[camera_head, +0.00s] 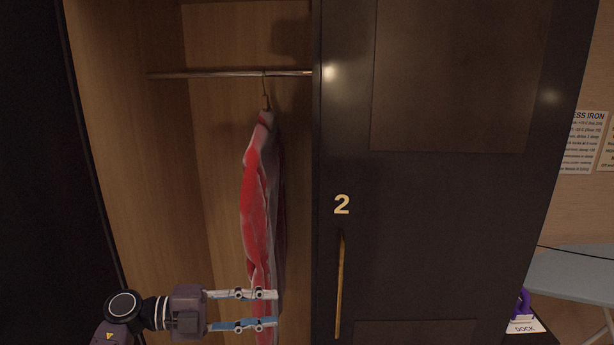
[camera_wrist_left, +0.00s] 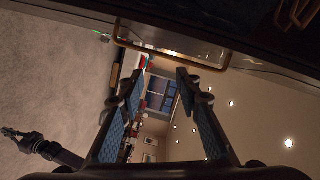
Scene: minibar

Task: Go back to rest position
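My left gripper (camera_head: 276,309) comes in from the lower left in the head view, in front of the lower part of the open wardrobe. Its two fingers are apart with nothing between them. In the left wrist view the fingers (camera_wrist_left: 160,88) are also spread and empty. A red and grey garment (camera_head: 258,205) hangs on a hanger from the rail (camera_head: 220,74), behind the gripper in the head view. Whether the fingers touch it cannot be told.
A dark door (camera_head: 425,215) marked 2, with a slim brass handle (camera_head: 340,287), stands right of the opening. An ironing board (camera_head: 575,273) and a purple item on a "DOCK" base (camera_head: 524,325) are at far right. A metal bar handle (camera_wrist_left: 124,43) shows in the wrist view.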

